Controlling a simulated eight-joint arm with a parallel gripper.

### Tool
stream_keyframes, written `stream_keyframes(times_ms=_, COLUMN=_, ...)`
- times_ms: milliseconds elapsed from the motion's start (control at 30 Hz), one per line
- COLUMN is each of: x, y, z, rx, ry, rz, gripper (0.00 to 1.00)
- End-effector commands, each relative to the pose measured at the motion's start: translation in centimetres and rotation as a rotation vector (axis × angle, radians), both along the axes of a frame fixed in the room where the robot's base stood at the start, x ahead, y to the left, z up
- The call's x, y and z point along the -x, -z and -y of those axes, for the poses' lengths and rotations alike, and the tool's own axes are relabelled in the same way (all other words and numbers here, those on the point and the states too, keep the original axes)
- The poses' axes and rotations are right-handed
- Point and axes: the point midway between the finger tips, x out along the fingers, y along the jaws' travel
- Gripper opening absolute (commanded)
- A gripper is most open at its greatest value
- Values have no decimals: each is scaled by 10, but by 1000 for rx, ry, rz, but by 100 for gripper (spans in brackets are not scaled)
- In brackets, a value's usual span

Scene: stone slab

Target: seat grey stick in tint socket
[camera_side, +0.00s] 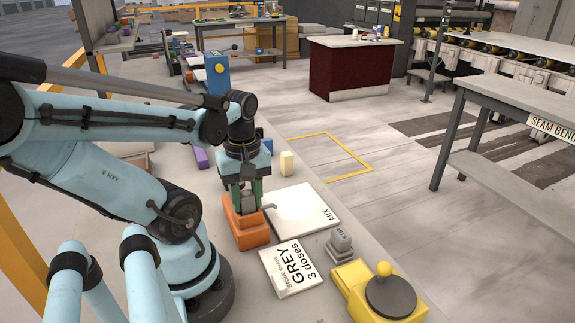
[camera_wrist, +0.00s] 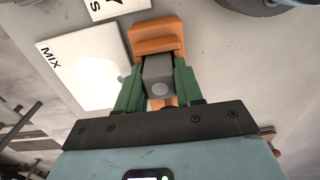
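My gripper (camera_side: 246,197) points down at the orange socket block (camera_side: 250,237), which stands on the slab left of the white MIX board. In the wrist view its green fingers (camera_wrist: 158,90) are closed on both sides of the grey stick (camera_wrist: 157,69), a squared grey piece with a paler round spot. The orange block (camera_wrist: 158,33) shows behind and below the stick. In the side view the stick (camera_side: 242,199) is partly hidden by the fingers. Its lower end is hidden, so I cannot tell how deep it sits in the socket.
The white MIX board (camera_side: 302,212) lies close right of the socket. A card reading GREY, 3 doses (camera_side: 290,268) lies in front. A small grey block on a stand (camera_side: 341,243) and a yellow device with a dark disc (camera_side: 380,293) stand front right. A cream block (camera_side: 287,163) stands behind.

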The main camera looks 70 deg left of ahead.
Motion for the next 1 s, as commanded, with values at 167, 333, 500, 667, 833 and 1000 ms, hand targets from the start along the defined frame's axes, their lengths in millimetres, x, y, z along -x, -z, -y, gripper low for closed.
stream_keyframes(times_ms=167, x=1, y=10, z=1, rx=-18, ry=0, rz=23, gripper=60)
stream_keyframes(times_ms=333, x=1, y=3, z=1, rx=-17, ry=-1, rz=23, gripper=61)
stream_keyframes(times_ms=500, x=1, y=-15, z=1, rx=-16, ry=0, rz=23, gripper=61)
stream_keyframes(times_ms=667, x=1, y=-37, z=1, rx=-15, ry=0, rz=21, gripper=61)
stream_keyframes(times_ms=833, x=1, y=-63, z=1, rx=-14, ry=0, rz=19, gripper=61)
stream_keyframes(times_ms=1000, x=1, y=-90, z=1, rx=-14, ry=0, rz=19, gripper=61)
